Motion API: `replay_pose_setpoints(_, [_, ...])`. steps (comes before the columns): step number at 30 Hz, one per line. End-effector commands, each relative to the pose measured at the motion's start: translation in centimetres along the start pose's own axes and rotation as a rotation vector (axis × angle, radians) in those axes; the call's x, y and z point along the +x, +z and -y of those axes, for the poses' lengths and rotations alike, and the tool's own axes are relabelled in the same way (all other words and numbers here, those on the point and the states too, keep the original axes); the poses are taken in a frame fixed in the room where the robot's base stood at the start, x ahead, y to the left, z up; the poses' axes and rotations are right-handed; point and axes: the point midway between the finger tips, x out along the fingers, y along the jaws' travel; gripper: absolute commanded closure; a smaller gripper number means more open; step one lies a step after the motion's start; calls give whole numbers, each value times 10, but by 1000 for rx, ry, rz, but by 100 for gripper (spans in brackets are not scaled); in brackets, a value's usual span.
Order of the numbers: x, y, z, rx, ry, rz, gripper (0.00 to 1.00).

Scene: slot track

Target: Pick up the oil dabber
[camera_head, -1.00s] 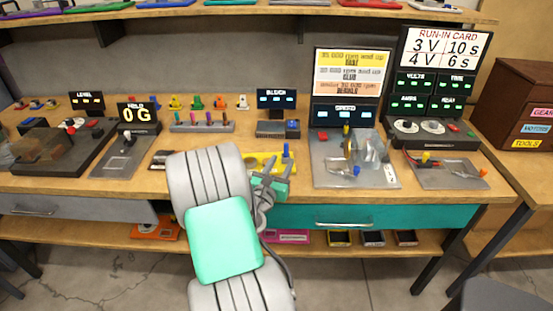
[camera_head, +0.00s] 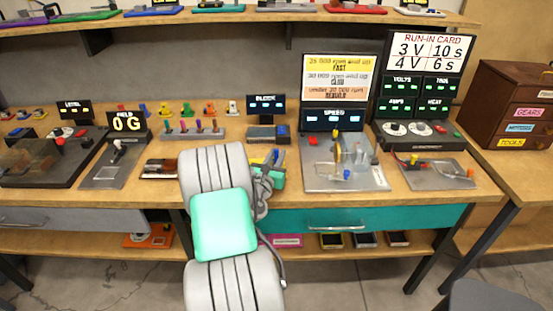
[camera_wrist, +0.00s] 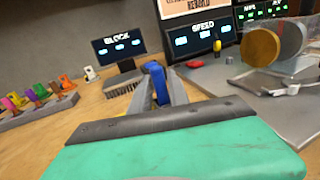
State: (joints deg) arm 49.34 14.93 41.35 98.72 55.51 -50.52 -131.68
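A small blue upright piece (camera_head: 275,157), which I take to be the oil dabber, stands at a yellow tray (camera_head: 256,156) on the bench. In the wrist view the blue piece (camera_wrist: 155,78) shows between the grey fingers of my gripper (camera_wrist: 160,88). Its lower part is hidden by the fingers and the teal gripper body. The fingers lie close on both sides of it; whether they press on it is not clear. In the head view my gripper (camera_head: 267,168) is at the tray, partly covered by my arm.
Behind stands the block device (camera_head: 267,134) with its display. A rack of coloured-handled tools (camera_head: 192,132) is to the left. The speed rig (camera_head: 345,165) on its grey plate is to the right. A teal drawer (camera_head: 370,218) is under the bench edge.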

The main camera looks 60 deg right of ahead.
Motion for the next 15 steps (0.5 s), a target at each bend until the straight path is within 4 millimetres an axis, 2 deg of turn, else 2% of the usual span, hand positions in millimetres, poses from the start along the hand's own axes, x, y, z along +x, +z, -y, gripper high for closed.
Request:
replay_pose_setpoints(1, [0, 0, 0, 0, 0, 0, 84])
replay_pose_setpoints(7, [0, 0, 0, 0, -1, 0, 100])
replay_pose_setpoints(15, [0, 0, 0, 0, -1, 0, 100])
